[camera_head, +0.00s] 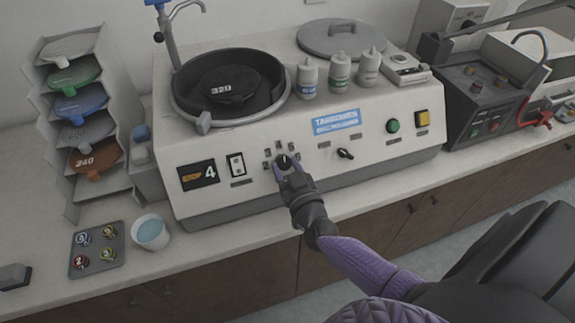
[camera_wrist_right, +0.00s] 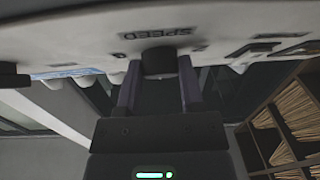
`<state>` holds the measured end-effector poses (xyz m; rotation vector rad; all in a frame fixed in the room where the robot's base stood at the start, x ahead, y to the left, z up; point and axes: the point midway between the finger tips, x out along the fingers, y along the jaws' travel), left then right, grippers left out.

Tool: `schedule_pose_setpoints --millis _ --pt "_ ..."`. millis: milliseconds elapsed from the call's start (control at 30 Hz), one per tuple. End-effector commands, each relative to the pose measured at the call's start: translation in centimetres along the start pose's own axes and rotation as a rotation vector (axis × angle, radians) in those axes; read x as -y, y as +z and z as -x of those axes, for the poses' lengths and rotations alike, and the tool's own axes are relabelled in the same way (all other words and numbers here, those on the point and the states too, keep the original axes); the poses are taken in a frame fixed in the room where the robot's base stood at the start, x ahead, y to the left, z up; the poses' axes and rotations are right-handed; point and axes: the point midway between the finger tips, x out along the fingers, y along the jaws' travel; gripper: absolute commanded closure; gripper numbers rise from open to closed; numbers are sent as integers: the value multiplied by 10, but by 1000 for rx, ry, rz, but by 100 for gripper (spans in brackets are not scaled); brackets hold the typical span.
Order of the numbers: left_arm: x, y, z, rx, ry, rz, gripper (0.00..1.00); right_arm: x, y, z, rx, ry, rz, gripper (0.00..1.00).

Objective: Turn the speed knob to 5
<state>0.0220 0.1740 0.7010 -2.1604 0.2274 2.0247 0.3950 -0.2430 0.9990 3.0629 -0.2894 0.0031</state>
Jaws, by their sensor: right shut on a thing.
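The black speed knob (camera_head: 284,160) sits on the sloped front of the white machine (camera_head: 340,190), with small number labels around it. The display (camera_head: 198,175) to its left reads 4. The knob's white pointer line points roughly upward; the exact number it meets is too small to tell. My right gripper (camera_head: 287,170) is at the panel, its two purple fingers on either side of the knob. In the right wrist view the knob (camera_wrist_right: 158,61) sits between the fingertips of my gripper (camera_wrist_right: 159,76), beneath the SPEED label (camera_wrist_right: 157,34). My left gripper is out of view.
A blue-filled cup (camera_head: 151,233) and a grey tray (camera_head: 97,262) stand on the counter.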

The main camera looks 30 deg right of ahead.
Motion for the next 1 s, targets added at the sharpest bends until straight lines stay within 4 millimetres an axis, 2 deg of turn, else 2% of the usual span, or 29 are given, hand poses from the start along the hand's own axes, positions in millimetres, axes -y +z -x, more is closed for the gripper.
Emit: schedule_pose_setpoints --millis 600,1000 --pt "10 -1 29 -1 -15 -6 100 7 -2 -1 3 290 -393 100" --pt "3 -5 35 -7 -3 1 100 8 -2 -1 3 386 -521 100"
